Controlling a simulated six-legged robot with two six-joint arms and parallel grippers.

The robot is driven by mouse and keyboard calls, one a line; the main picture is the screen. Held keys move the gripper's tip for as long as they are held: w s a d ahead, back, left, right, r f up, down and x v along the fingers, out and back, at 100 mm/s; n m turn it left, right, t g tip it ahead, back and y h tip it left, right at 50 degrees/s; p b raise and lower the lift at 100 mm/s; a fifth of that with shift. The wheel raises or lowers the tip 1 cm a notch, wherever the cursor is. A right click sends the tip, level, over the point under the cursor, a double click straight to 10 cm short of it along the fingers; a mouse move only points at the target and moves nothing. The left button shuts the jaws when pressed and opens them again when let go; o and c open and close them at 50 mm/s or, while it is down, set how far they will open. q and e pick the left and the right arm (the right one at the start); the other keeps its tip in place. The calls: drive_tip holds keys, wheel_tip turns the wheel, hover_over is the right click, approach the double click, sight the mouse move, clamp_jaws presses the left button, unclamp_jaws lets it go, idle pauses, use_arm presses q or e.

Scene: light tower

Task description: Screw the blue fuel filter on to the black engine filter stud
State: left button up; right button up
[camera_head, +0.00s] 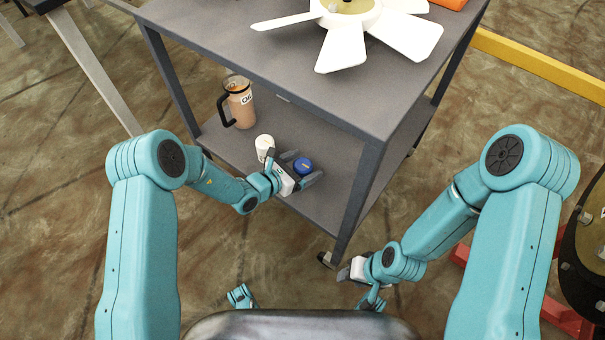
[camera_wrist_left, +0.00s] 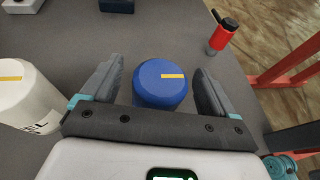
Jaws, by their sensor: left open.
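The blue fuel filter (camera_head: 303,166) stands on the lower shelf of the grey cart. In the left wrist view the blue filter (camera_wrist_left: 161,84) has a yellow stripe on top and lies between the two fingers. My left gripper (camera_head: 300,169) is open around it, with a gap on each side; it also shows in the left wrist view (camera_wrist_left: 156,90). My right gripper (camera_head: 350,270) is low beside the cart's front leg, away from the filter; its fingers are not clear. I cannot make out the black engine filter stud.
A white filter (camera_head: 264,147) stands left of my left gripper, close by. An orange mug (camera_head: 239,103) stands farther back on the lower shelf (camera_head: 325,200). A white fan (camera_head: 345,22) lies on the cart top (camera_head: 220,45).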

use_arm(q)
drive_tip(key=shift+d, duration=0.1)
drive_tip(key=c, duration=1.2)
drive_tip(key=shift+w+r, duration=0.1)
drive_tip(key=shift+r, duration=0.05)
drive_tip(key=shift+c, duration=1)
